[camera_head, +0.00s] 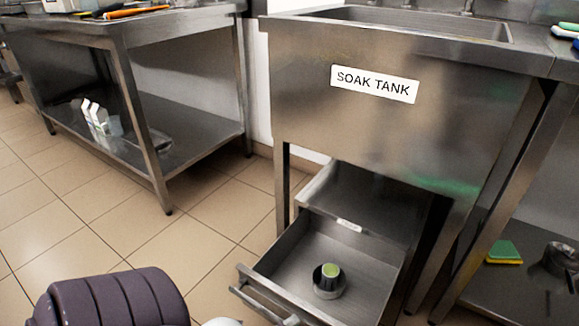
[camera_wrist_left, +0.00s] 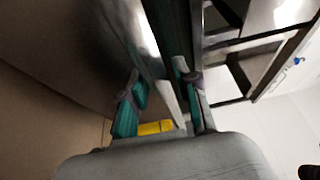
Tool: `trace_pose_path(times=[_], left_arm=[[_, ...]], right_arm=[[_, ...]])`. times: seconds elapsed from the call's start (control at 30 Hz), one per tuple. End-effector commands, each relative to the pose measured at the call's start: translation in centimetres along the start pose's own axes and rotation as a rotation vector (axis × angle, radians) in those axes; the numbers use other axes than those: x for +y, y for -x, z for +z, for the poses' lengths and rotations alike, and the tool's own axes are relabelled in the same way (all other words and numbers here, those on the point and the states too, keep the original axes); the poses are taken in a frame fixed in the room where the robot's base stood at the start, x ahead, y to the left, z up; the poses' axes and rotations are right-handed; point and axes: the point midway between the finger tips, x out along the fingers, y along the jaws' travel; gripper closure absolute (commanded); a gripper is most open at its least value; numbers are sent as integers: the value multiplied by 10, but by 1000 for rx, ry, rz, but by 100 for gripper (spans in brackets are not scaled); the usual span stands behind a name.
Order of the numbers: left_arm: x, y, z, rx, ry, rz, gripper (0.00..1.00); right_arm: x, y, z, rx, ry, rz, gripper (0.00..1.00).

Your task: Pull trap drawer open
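The trap drawer (camera_head: 365,268) is a steel drawer low under the soak tank (camera_head: 300,85). In the head view it stands pulled out toward me, with its bar handle (camera_head: 262,305) at the front, low in the picture. A dark round fitting (camera_head: 329,284) with a green top sits on its floor. My left gripper (camera_wrist_left: 157,82) shows in the left wrist view with its two teal-padded fingers apart. A shiny metal edge shows beyond and between them; I cannot tell whether they touch it. Neither gripper shows in the head view.
A steel table (camera_head: 150,30) with a lower shelf stands at the left, with white cartons (camera_head: 97,118) on it. A green and yellow sponge (camera_head: 503,251) lies at the right.

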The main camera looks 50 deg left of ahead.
Motion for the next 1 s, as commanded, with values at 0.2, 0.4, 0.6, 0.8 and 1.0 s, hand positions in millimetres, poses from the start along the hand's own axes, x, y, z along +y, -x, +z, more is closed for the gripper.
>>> trace_pose_path(times=[0.2, 0.4, 0.6, 0.8, 1.0], left_arm=[[0, 0, 0, -1, 0, -1, 54], [0, 4, 1, -1, 0, 0, 54], [1, 34, 0, -1, -1, 3, 54], [0, 78, 0, -1, 1, 3, 54], [1, 109, 0, -1, 1, 2, 54]], right_arm=[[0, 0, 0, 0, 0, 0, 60], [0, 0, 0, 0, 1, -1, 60], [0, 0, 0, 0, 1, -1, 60], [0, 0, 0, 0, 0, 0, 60], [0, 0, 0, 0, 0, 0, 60]])
